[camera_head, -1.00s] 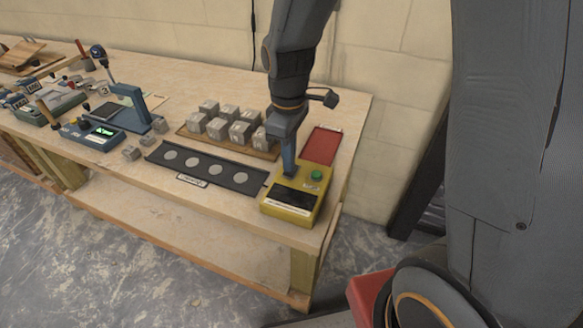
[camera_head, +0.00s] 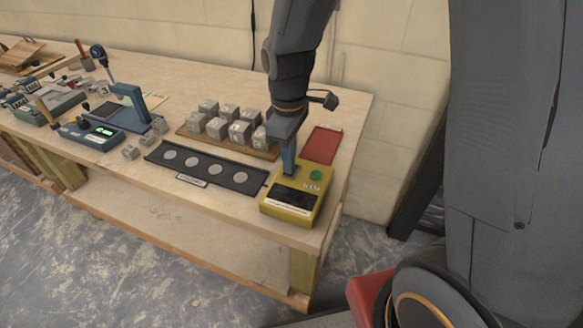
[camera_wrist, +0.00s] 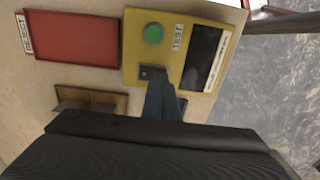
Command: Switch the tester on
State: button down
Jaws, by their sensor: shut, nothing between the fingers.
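The tester is a yellow box (camera_head: 304,199) near the right front corner of the bench. It has a green round button (camera_head: 316,175), a TEST label and a dark display (camera_head: 292,196) that looks blank. In the wrist view the yellow tester (camera_wrist: 133,45) shows its green button (camera_wrist: 153,34) and dark display (camera_wrist: 203,58). My gripper (camera_head: 290,172) is shut and empty, its tips down at the tester's back left part, beside the green button. In the wrist view the gripper tips (camera_wrist: 153,75) are at a small dark part of the tester, which they partly hide.
A red REJECT tray (camera_head: 322,145) lies behind the tester. A dark strip with several round pads (camera_head: 235,178) lies to its left. Grey cubes stand on a wooden board (camera_head: 262,153) behind the strip.

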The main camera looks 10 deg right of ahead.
jog(key=shift+f, duration=0.4)
jog(key=shift+r, duration=0.1)
notch_tip(320, 180, up, 7)
jog(key=p, duration=0.6)
dwell(0.4)
dwell(0.3)
jog(key=s+d+m+t+b, duration=0.1)
jog(key=s+d+m+b, duration=0.3)
jog(key=s+d+m, duration=0.4)
jog(key=d+m, duration=0.1)
jog(key=m, duration=0.2)
jog(key=shift+f+b, duration=0.3)
jog(key=shift+f, duration=0.1)
